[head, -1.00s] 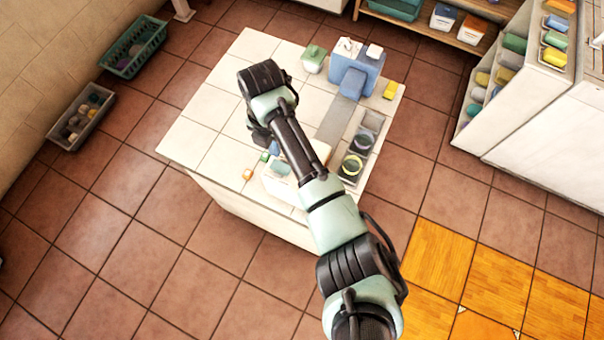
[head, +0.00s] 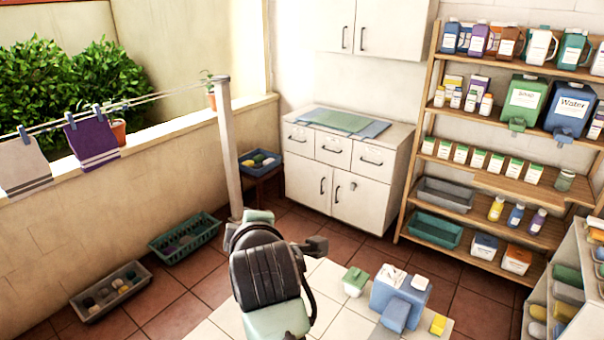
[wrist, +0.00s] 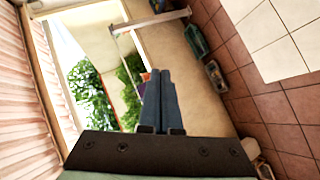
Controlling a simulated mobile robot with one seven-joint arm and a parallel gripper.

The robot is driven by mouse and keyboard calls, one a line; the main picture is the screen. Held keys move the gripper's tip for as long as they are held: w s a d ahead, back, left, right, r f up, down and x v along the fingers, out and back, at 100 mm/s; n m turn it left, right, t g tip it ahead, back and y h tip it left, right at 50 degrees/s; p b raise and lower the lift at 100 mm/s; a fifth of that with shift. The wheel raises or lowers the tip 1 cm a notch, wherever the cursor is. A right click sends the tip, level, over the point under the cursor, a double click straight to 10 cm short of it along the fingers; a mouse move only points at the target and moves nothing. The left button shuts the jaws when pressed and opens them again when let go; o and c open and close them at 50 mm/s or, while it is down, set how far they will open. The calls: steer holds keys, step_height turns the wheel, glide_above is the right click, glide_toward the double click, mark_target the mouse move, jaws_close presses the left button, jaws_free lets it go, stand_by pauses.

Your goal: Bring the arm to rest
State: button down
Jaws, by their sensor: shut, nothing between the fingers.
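My gripper shows in the wrist view (wrist: 160,74), its two blue-grey fingers pressed together with nothing between them. It points out into open air, with the low wall and green bushes beyond it, and touches nothing. In the head view my dark and pale-green arm (head: 266,278) rises at the bottom centre, in front of the white tiled worktop (head: 340,323). The fingers cannot be made out in the head view.
The worktop holds a blue dispenser (head: 398,293), a green-lidded pot (head: 355,282) and a yellow block (head: 438,325). A post (head: 228,150) with a clothesline stands behind the arm. Crates (head: 186,238) lie by the left wall. A stocked shelf (head: 470,190) stands at right.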

steer(key=s+d+r+m+t+b, duration=0.1)
steer(key=s+r+m+t, duration=0.15)
steer(key=r, duration=0.45)
steer(key=s+r+m+t+b, duration=0.1)
steer(key=r+m+t, duration=0.2)
steer(key=r, duration=0.3)
steer(key=s+d+r+m+t+h+b, duration=0.1)
steer(key=s+d+r+m+t, duration=0.3)
steer(key=s+r, duration=0.5)
steer(key=s+d+r+m+t+h+b, duration=0.1)
steer(key=s+d+r+m+t, duration=0.3)
steer(key=s+r+m, duration=0.4)
steer(key=shift+s+r+t+h, duration=0.55)
steer(key=shift+r+t+h, duration=0.15)
steer(key=shift+r+t, duration=0.05)
